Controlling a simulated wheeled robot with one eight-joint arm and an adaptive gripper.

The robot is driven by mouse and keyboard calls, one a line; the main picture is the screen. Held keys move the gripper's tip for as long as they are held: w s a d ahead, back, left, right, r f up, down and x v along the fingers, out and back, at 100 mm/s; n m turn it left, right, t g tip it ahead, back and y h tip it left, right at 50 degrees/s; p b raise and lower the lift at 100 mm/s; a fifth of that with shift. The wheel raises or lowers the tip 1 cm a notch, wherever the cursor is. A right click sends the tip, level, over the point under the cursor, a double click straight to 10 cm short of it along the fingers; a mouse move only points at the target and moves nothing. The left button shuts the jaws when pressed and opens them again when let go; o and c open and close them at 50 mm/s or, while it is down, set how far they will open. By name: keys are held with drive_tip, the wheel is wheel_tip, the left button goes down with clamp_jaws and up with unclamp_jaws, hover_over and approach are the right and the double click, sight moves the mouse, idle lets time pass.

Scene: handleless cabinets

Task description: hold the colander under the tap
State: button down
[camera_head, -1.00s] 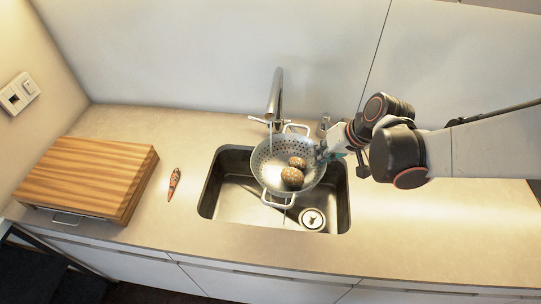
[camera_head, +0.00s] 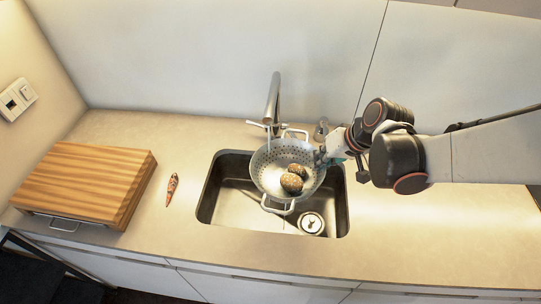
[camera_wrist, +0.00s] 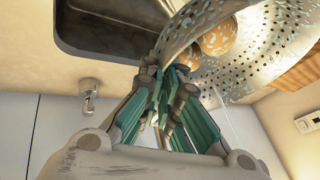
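The metal colander (camera_head: 268,174) is held over the sink (camera_head: 231,205), below the tap (camera_head: 273,97). It also shows in the wrist view (camera_wrist: 262,62). Two round brown speckled items (camera_head: 291,183) lie inside it. A thin stream of water seems to run from the tap into the colander, with a thin line visible below it. My gripper (camera_head: 326,156) is at the colander's right side. In the wrist view its fingers (camera_wrist: 173,88) are closed on the colander's rim; the exact contact is partly hidden.
A wooden cutting board (camera_head: 90,178) lies on the counter at the left. A small brown carrot-like item (camera_head: 172,189) lies between it and the sink. The sink's drain (camera_head: 311,223) shows at lower right. The counter (camera_head: 440,235) right of the sink is clear.

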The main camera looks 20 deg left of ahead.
idle(0.4)
drive_tip(key=s+d+r+p, duration=0.2)
drive_tip(key=d+r, duration=0.2)
drive_tip(key=shift+s+d+p, duration=0.2)
drive_tip(key=shift+p, duration=0.2)
idle(1.0)
